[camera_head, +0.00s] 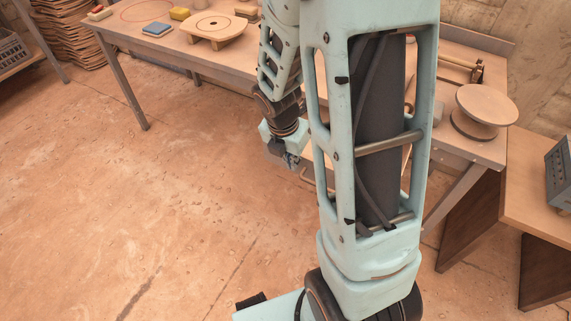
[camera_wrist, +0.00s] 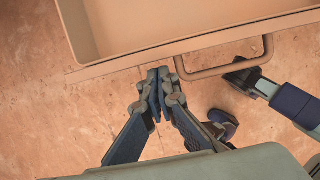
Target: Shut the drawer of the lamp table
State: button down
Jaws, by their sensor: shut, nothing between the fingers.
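In the wrist view, a pale wooden drawer (camera_wrist: 150,56) stands pulled open at the top, its inside empty where it shows. Its loop handle (camera_wrist: 228,70) sticks out from the front, right of my gripper. My gripper (camera_wrist: 160,76) is shut and empty, its fingertips close to the drawer front, left of the handle. I cannot tell whether they touch. In the head view, my gripper (camera_head: 291,160) is below the edge of the long wooden table (camera_head: 228,72). My arm hides most of the drawer there. No lamp is in view.
On the table are a round-topped wooden stand (camera_head: 212,26), a blue block (camera_head: 157,29) and a wooden spool (camera_head: 484,108). A lower wooden table (camera_head: 540,205) with a grey box (camera_head: 562,172) stands at right. The floor (camera_head: 150,200) at left is clear.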

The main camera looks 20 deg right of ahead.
jog(key=shift+w+d, duration=0.15)
jog(key=shift+d, duration=0.05)
dwell(0.3)
jog(key=w+d+p, duration=0.3)
jog(key=w+d, duration=0.1)
jog(key=d, duration=0.1)
jog(key=w+d+p, duration=0.4)
jog(key=w+d, duration=0.1)
jog(key=d, duration=0.1)
jog(key=w+d+p, duration=0.4)
jog(key=w+d, duration=0.1)
jog(key=shift+d, duration=0.2)
jog(key=shift+a, duration=0.1)
